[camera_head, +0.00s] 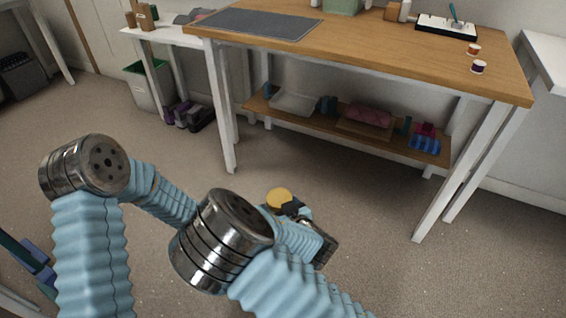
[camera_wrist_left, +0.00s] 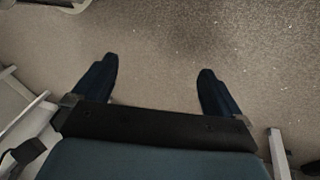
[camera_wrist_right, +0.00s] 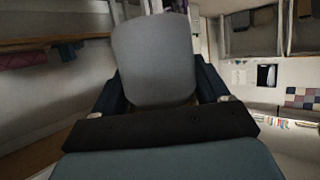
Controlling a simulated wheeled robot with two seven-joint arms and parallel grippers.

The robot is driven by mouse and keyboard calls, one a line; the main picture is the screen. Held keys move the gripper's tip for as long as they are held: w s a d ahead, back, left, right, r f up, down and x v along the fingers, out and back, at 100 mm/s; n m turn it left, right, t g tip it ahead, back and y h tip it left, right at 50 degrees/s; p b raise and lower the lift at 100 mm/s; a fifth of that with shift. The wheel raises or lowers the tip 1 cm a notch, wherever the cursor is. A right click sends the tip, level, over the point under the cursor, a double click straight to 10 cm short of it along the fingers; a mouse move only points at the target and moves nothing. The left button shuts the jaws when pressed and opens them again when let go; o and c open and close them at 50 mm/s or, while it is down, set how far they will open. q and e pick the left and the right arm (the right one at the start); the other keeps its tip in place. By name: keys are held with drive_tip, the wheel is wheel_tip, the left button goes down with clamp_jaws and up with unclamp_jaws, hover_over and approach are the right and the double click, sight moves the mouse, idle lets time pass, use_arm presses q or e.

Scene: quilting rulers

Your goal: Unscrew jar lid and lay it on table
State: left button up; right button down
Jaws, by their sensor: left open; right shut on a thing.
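My right gripper (camera_wrist_right: 155,95) is shut on a smooth grey rounded thing (camera_wrist_right: 155,55), which stands between its fingers in the right wrist view. In the head view a round yellow-orange top (camera_head: 278,197) shows at the right gripper (camera_head: 298,212), over the floor in front of the table. It looks like the lid of a jar held there; the jar's body is mostly hidden by my arm. My left gripper (camera_wrist_left: 157,82) is open and empty above bare floor in the left wrist view. It is not clearly seen in the head view.
A wooden worktable (camera_head: 400,55) stands ahead, with a dark mat (camera_head: 255,23), two spools (camera_head: 478,66), a white tray (camera_head: 435,30) and a green box (camera_head: 342,5). Its front middle is clear. A shelf (camera_head: 290,117) below holds bins and fabric. A waste bin (camera_head: 143,88) stands left.

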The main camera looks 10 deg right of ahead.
use_arm(q)
drive_tip(key=w+d+r+m+y, duration=0.2)
drive_tip(key=w+d+r+m, duration=0.1)
drive_tip(key=w+r+m, duration=0.45)
wheel_tip(320, 180, up, 23)
drive_tip(key=m+y, duration=0.2)
drive_tip(key=m, duration=1.5)
hover_over(282, 195)
drive_tip(key=shift+t, duration=0.3)
wheel_tip(282, 195, down, 11)
drive_tip(key=shift+f, duration=0.15)
drive_tip(key=shift+w, duration=0.1)
drive_tip(key=c, duration=1.1)
drive_tip(key=o, duration=1.1)
